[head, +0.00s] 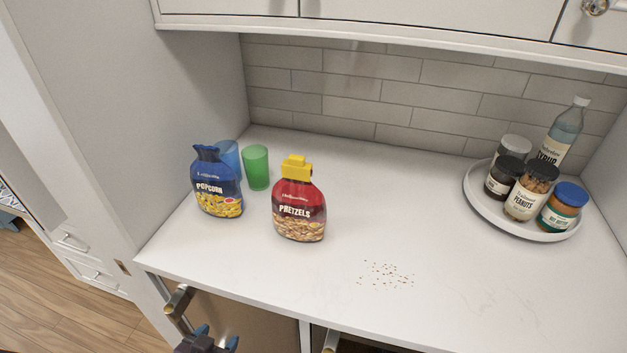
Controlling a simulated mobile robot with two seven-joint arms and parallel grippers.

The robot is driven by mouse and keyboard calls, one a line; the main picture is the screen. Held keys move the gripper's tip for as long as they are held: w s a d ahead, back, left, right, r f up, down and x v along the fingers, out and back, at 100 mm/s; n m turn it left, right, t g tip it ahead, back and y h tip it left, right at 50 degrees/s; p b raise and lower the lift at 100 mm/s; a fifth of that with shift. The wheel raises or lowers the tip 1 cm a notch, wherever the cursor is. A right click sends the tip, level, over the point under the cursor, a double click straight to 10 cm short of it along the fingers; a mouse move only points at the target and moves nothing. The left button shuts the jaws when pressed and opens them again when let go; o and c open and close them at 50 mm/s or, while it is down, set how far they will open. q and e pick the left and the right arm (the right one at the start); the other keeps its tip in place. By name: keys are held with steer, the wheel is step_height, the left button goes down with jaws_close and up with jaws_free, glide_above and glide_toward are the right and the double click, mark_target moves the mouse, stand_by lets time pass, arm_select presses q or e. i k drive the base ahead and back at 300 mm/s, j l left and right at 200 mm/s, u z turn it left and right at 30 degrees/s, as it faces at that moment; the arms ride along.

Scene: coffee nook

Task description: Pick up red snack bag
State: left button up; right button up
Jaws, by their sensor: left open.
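The red snack bag (299,207), labelled pretzels, stands upright on the white counter. A yellow clip (297,168) is on its top. My left gripper (207,338) shows only in part at the bottom edge, in front of the counter and below its top. It is open, well apart from the bag and nearer to me. The rest of it is cut off by the frame. My right gripper is not in the picture.
A blue popcorn bag (217,184) stands left of the red bag, with a blue cup (228,152) and a green cup (256,167) behind. A round white tray (474,193) holds several jars and a bottle (565,131). Crumbs (387,274) lie on the counter (400,220).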

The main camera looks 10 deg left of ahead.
mark_target(299, 208)
steer(key=k+j+u, duration=0.15)
steer(key=j, duration=0.2)
steer(key=k+j+u, duration=0.15)
steer(key=j, duration=0.2)
steer(key=k+j+u, duration=0.15)
steer(key=j, duration=0.2)
steer(key=i+l, duration=0.2)
steer(key=i, duration=0.25)
